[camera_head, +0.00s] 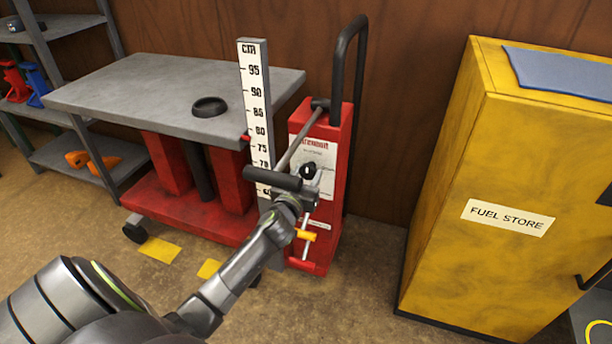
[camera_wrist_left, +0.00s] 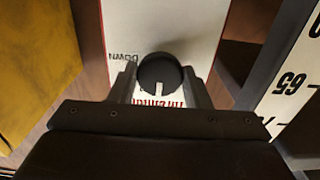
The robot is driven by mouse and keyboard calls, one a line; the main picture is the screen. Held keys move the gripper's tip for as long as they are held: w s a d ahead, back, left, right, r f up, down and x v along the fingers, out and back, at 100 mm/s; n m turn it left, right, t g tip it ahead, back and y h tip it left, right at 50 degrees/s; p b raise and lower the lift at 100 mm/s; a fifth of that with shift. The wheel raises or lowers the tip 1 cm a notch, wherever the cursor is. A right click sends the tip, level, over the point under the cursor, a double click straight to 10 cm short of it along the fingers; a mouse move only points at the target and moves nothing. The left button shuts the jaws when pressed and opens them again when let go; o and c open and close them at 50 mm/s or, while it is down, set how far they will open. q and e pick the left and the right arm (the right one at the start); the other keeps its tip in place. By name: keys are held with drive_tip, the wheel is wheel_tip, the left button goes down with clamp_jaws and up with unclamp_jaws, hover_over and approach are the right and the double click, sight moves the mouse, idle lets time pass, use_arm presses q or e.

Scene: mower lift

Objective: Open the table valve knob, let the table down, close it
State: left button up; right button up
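The black valve knob (camera_head: 309,171) sits on the white panel of the red pump column (camera_head: 339,150). My left gripper (camera_head: 313,185) is at the panel. In the left wrist view the round knob (camera_wrist_left: 158,75) lies between the two fingers of my left gripper (camera_wrist_left: 160,82), which appear to touch its sides. Its white mark points down in that picture, away from the word DOWN. The grey lift table (camera_head: 150,85) is raised on red supports. Its red pointer (camera_head: 246,137) is between 75 and 80 on the white scale (camera_head: 256,100). My right gripper is out of view.
A black ring (camera_head: 209,107) lies on the table top. A black handle (camera_head: 338,70) rises behind the column. A yellow fuel store cabinet (camera_head: 500,190) stands at right, and shelves (camera_head: 60,80) at left. Yellow floor marks (camera_head: 160,249) lie by the base.

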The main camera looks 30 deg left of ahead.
use_arm(q)
drive_tip(key=shift+c, duration=0.9)
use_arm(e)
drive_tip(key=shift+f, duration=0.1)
